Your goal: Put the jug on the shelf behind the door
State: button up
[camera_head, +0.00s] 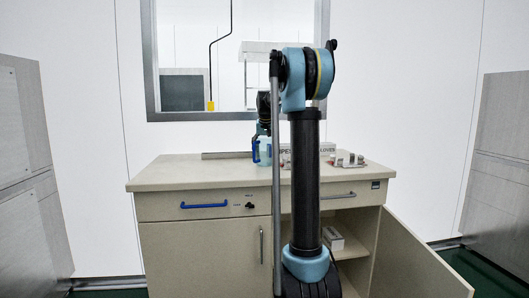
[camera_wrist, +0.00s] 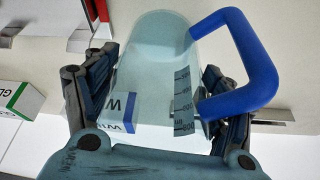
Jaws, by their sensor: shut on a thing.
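The clear jug (camera_head: 265,152) with a blue handle is held above the countertop at the cabinet's back. In the wrist view the jug (camera_wrist: 150,50) fills the space between the fingers, with its graduation marks and blue handle showing on the right. My gripper (camera_wrist: 158,100) is shut on the jug's body, one finger on each side. The right cabinet door (camera_head: 425,262) stands open, swung out to the right. Behind it, a shelf (camera_head: 353,250) shows inside the cabinet. My arm hides part of the opening and of the countertop.
A small white box (camera_head: 333,238) lies on the shelf. A gloves box (camera_head: 327,148) and a tray of small items (camera_head: 350,161) stand on the countertop (camera_head: 190,172), right of the jug. The left drawer has a blue handle (camera_head: 204,206). The countertop's left side is mostly clear.

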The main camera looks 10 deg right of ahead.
jog(key=o, duration=1.2)
jog(key=shift+o, duration=0.2)
jog(key=v, duration=1.2)
